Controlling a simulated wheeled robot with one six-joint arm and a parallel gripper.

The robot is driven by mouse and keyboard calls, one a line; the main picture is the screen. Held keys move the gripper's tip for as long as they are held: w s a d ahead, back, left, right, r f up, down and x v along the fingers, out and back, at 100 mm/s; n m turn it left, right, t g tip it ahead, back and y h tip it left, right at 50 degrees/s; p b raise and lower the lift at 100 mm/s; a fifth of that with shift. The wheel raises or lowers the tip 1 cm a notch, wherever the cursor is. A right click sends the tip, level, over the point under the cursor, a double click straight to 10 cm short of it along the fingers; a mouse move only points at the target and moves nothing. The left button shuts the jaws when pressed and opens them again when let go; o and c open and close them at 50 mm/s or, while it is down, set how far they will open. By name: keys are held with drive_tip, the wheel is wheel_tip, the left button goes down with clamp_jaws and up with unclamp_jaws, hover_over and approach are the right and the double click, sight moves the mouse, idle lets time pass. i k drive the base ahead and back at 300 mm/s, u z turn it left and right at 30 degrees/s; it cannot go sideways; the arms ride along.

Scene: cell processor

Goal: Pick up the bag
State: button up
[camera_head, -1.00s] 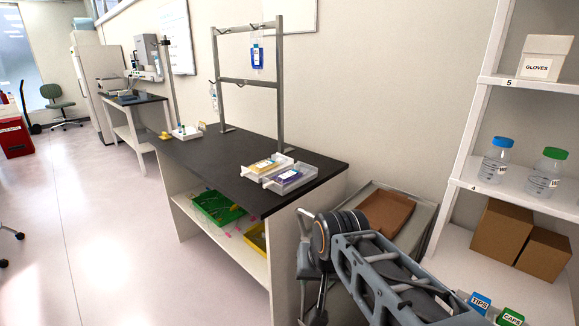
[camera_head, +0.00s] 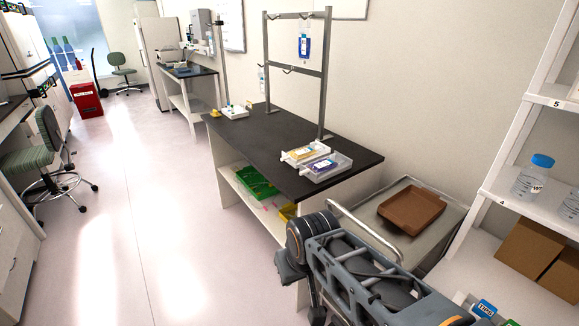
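A bag with blue contents (camera_head: 304,46) hangs from the upper bar of the grey metal rack (camera_head: 323,75) at the back of the dark-topped bench. A second, pale bag (camera_head: 262,78) hangs at the rack's left side. Two clear trays on the bench hold flat bags, one yellow-labelled (camera_head: 307,152) and one purple-labelled (camera_head: 325,166). Which bag the task means, I cannot tell. My arm is folded at the bottom centre right, well apart from all the bags. My gripper cannot be made out in this view.
The dark bench top (camera_head: 240,135) is mostly clear. Below it are a green tray (camera_head: 256,182) and a yellow one. A cart (camera_head: 352,222) with a brown tray (camera_head: 411,210) stands close beside my arm. Shelves (camera_head: 528,185) are at right. The floor (camera_head: 150,220) at left is open, with a green chair (camera_head: 40,150) beyond.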

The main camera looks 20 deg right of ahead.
sight(320, 165)
drive_tip(key=u, duration=0.6)
drive_tip(key=i, duration=2.3)
drive_tip(key=z, duration=2.75)
